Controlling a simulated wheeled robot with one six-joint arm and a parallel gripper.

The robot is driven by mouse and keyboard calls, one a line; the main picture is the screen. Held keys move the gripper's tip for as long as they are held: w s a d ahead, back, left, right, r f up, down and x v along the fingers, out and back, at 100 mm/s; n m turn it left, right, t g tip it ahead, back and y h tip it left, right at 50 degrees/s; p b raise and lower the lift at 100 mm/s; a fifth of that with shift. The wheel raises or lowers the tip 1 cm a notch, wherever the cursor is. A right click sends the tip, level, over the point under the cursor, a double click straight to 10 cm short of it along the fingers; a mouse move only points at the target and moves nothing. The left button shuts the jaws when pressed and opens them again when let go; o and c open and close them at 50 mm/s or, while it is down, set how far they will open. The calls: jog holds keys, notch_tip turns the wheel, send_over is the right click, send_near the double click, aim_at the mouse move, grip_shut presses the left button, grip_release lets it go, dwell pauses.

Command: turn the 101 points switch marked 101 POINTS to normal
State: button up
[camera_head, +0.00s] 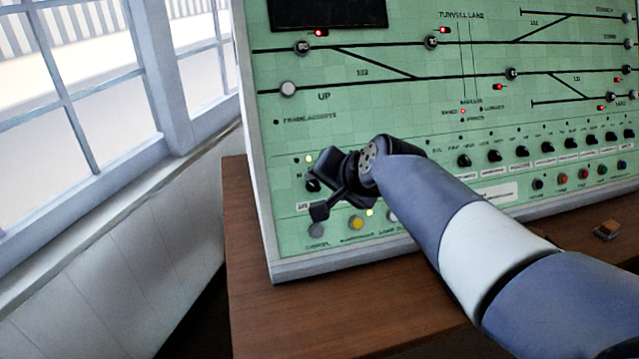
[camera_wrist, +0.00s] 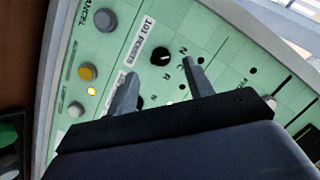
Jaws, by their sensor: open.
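The 101 points switch is a black rotary knob (camera_wrist: 160,56) beside a white label reading 101 POINTS (camera_wrist: 138,42) in the wrist view. Small position letters and dark dots lie to its right; its exact setting is too small to read surely. In the head view the knob (camera_head: 312,185) shows at the panel's lower left, partly crowded by my gripper (camera_head: 320,186). My gripper is open and empty, in front of the panel.
The green panel (camera_head: 350,120) stands on a brown wooden desk (camera_head: 330,320). A yellow button (camera_wrist: 87,72) and a grey cancel button (camera_wrist: 105,19) are near the switch. More black knobs (camera_head: 494,155) run rightward. A window and white wall (camera_head: 120,240) are at left.

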aim_at(315, 187)
jog(key=v, duration=0.6)
jog(key=shift+p, duration=0.3)
jog(key=shift+s, duration=0.1)
jog(key=b+x, duration=0.1)
jog(key=x, duration=1)
jog(key=shift+r, duration=0.1)
jog(key=shift+b, duration=0.3)
jog(key=shift+s+d+r, duration=0.1)
